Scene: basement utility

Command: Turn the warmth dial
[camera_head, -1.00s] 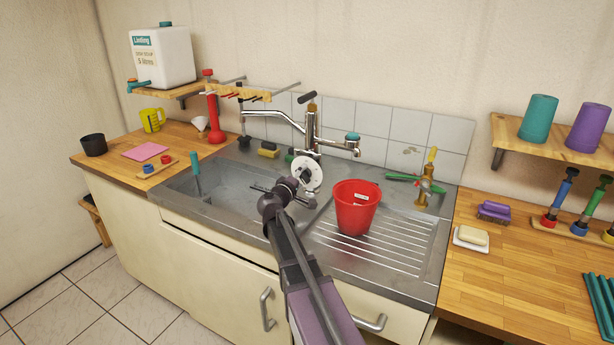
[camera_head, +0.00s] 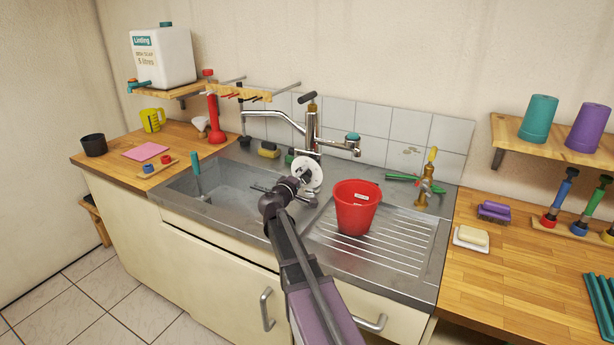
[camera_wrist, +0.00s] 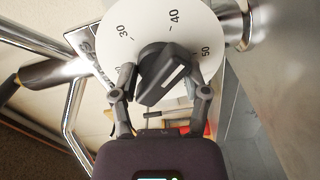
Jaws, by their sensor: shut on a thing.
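The warmth dial (camera_head: 308,175) is a round white disc below the mixer tap (camera_head: 312,125) at the back of the sink. In the wrist view the dial (camera_wrist: 140,22) shows the numbers 30, 40 and 50 around a black knob (camera_wrist: 160,80). The white line on the knob slants up and right, between 40 and 50 and closer to 50. My gripper (camera_wrist: 162,78) is shut on this knob, with one finger on each side. In the head view my gripper (camera_head: 293,188) reaches the dial from the front, and its fingertips are hard to make out.
A red bucket (camera_head: 356,207) stands on the drainer close to the right of my arm. A brass tap (camera_head: 424,190) and green item (camera_head: 401,178) are behind it. The sink basin (camera_head: 228,187) is left of my gripper. A pegged rack (camera_head: 240,93) hangs at the back.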

